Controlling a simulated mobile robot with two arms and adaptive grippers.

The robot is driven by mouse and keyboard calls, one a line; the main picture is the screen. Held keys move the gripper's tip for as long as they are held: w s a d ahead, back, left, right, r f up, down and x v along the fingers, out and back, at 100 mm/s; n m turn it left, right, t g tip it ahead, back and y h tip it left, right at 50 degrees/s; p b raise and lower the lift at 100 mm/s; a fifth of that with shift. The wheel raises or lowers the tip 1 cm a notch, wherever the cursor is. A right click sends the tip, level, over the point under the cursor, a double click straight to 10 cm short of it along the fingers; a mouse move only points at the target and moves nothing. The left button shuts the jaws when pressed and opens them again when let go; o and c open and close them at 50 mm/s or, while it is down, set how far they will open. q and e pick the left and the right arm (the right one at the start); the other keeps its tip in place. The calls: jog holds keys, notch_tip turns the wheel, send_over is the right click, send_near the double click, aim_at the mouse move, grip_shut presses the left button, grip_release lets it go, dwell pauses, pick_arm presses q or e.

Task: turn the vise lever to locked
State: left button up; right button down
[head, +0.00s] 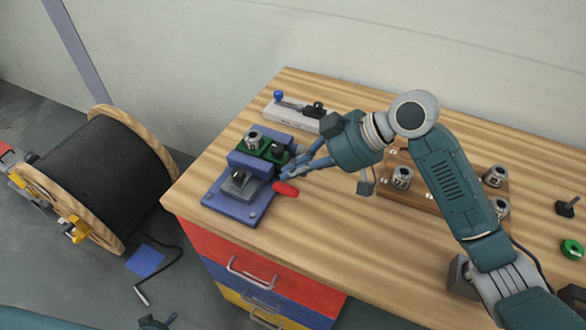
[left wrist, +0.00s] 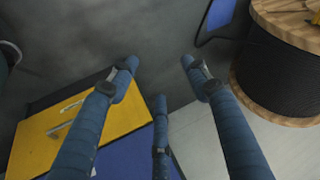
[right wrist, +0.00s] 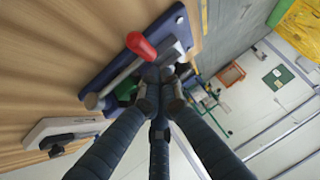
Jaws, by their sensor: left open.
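The blue vise (head: 234,200) sits at the left front corner of the wooden workbench, with a green block and a metal fitting on top. Its lever has a red handle (head: 286,189) that sticks out at the vise's right side; the red handle also shows in the right wrist view (right wrist: 141,46). My right gripper (head: 288,171) is beside the vise, just above the red handle. Its fingers (right wrist: 160,82) are drawn together, and I see nothing clearly held between them. My left gripper (left wrist: 158,64) is open and empty, low in front of the bench drawers.
A grey fixture (head: 294,111) with a blue-knobbed lever stands behind the vise. A wooden board (head: 430,190) with several metal fittings lies to the right, partly behind my right arm. A large cable reel (head: 100,180) stands on the floor at left.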

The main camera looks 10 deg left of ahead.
jog(key=shift+s+p, duration=0.15)
jog(key=shift+p, duration=0.3)
jog(key=shift+a+f, duration=0.1)
jog(key=shift+f, duration=0.1)
pick_arm(q)
jog(key=s+d+f+m+g+h, duration=0.1)
jog(key=s+d+f+g, duration=0.1)
jog(key=s+d, duration=0.7)
jog(key=s+d+f+m+g+h, duration=0.1)
jog(key=s+d+f+g, duration=0.1)
jog(key=s+d+f, duration=0.3)
jog(key=s+d, duration=0.4)
jog(key=d, duration=0.3)
jog(key=shift+s+d+f+h, duration=0.25)
jog(key=shift+h, duration=0.05)
pick_arm(e)
jog(key=v, duration=1.2)
jog(key=shift+s, duration=0.25)
